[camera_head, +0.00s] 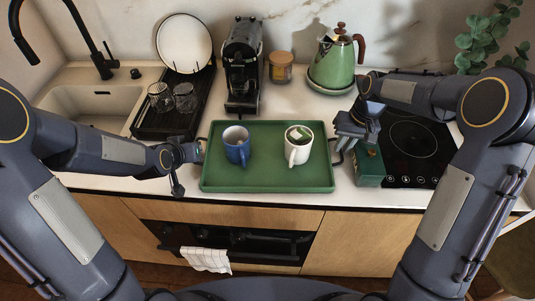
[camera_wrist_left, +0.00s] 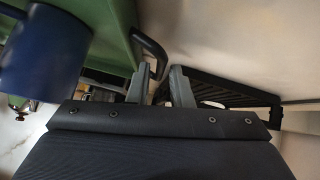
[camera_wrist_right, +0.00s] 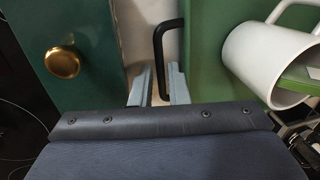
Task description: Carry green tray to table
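The green tray (camera_head: 265,180) lies on the white counter with a blue mug (camera_head: 237,146) and a white mug (camera_head: 298,147) standing on it. The white mug holds something green and white. My left gripper (camera_head: 198,152) is at the tray's left end; in the left wrist view its fingers (camera_wrist_left: 160,88) are apart, with the black tray handle (camera_wrist_left: 152,48) reaching between them. My right gripper (camera_head: 345,142) is at the right end; in the right wrist view its open fingers (camera_wrist_right: 159,86) stand either side of the other black handle (camera_wrist_right: 157,55).
A dark green box (camera_head: 369,168) with a brass knob (camera_wrist_right: 62,62) stands close to my right gripper, beside the black hob (camera_head: 415,145). Behind are a dish rack (camera_head: 165,122), coffee machine (camera_head: 243,65), lidded jar (camera_head: 280,68) and green kettle (camera_head: 334,62). The counter's front edge is near the tray.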

